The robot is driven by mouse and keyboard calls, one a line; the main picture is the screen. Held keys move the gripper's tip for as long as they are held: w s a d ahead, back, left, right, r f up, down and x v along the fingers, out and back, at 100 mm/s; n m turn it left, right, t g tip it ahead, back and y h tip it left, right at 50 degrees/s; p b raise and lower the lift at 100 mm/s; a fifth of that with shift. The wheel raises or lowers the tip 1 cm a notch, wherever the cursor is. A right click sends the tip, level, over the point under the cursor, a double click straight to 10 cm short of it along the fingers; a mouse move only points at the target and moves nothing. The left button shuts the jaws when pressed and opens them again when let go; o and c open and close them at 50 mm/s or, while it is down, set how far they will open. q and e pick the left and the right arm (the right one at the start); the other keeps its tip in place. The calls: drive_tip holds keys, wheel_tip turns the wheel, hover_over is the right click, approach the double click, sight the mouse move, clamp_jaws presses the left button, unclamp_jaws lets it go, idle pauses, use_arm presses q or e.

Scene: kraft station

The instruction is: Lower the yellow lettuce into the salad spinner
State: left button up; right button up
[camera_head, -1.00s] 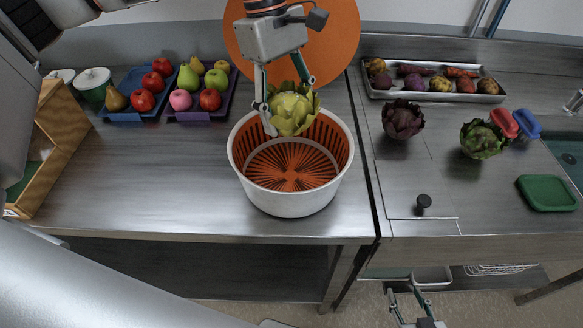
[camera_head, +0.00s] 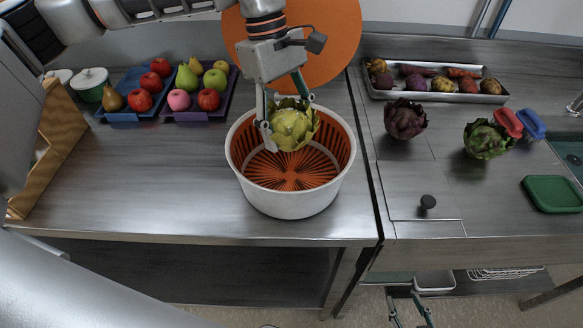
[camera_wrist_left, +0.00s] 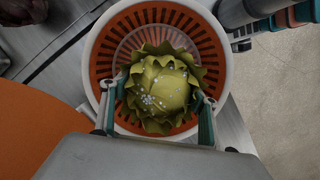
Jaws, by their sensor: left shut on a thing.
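The yellow lettuce (camera_head: 292,126) is a round yellow-green head with ruffled leaves. My left gripper (camera_head: 284,124) is shut on it, with one finger on each side. It hangs at the mouth of the salad spinner (camera_head: 290,204), a white bowl with an orange slotted basket. In the left wrist view the lettuce (camera_wrist_left: 162,88) sits between the fingertips of my left gripper (camera_wrist_left: 158,102), over the basket. The spinner's white rim (camera_wrist_left: 92,62) surrounds it there. The slotted basket floor shows below the lettuce. My right gripper (camera_head: 408,306) is low at the bottom edge, away from the counter top; its fingers look apart.
The spinner's orange lid (camera_head: 335,45) stands upright behind the bowl. Fruit trays (camera_head: 190,116) lie at the back left. A purple lettuce (camera_head: 405,119) and a green-purple lettuce (camera_head: 487,139) sit on the right counter. A vegetable tray (camera_head: 430,96) is behind them.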

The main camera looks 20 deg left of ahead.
use_arm(q)
drive_tip(key=shift+f+b, duration=1.15)
drive_tip(key=shift+f, duration=1.3)
drive_tip(key=shift+f+b, duration=1.1)
drive_tip(key=shift+f, duration=1.45)
idle(0.5)
drive_tip(key=o, duration=1.2)
drive_tip(key=shift+o, duration=0.2)
